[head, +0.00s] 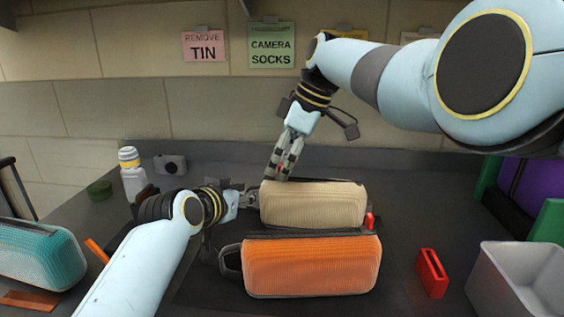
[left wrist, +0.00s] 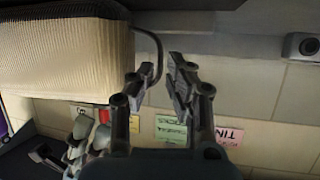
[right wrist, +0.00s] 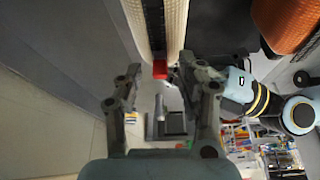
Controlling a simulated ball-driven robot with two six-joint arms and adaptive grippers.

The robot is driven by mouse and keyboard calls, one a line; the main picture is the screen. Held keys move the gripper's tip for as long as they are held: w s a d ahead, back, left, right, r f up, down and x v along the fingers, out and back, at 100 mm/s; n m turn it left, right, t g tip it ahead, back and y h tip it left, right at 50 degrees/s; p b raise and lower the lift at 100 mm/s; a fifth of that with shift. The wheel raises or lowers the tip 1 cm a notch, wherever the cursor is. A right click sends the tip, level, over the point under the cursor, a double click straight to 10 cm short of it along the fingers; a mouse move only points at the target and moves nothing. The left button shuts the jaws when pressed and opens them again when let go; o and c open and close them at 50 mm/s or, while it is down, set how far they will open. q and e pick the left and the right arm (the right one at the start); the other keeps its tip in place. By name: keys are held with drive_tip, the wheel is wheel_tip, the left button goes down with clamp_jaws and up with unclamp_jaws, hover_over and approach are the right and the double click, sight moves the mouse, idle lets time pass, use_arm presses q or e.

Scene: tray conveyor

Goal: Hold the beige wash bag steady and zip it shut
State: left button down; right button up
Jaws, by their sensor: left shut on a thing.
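The beige wash bag (head: 312,206) lies on the dark counter behind the orange bag. Its ribbed side fills the upper left of the left wrist view (left wrist: 60,65). My left gripper (head: 250,198) is at the bag's left end, shut on its dark end loop (left wrist: 155,45). My right gripper (head: 279,172) points down over the bag's left end. In the right wrist view its fingers (right wrist: 158,78) are apart, with a red zip pull (right wrist: 160,69) near the tips, closer to the right finger. A dark zip strip (right wrist: 154,25) runs away from the pull; I cannot tell how open it is.
The orange bag (head: 312,265) lies just in front. A red block (head: 432,273) and grey bin (head: 515,285) stand right. A teal bag (head: 40,253), white bottle (head: 132,177) and small camera (head: 170,164) are left.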

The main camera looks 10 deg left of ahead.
drive_tip(key=shift+f, duration=0.1)
clamp_jaws()
idle(0.5)
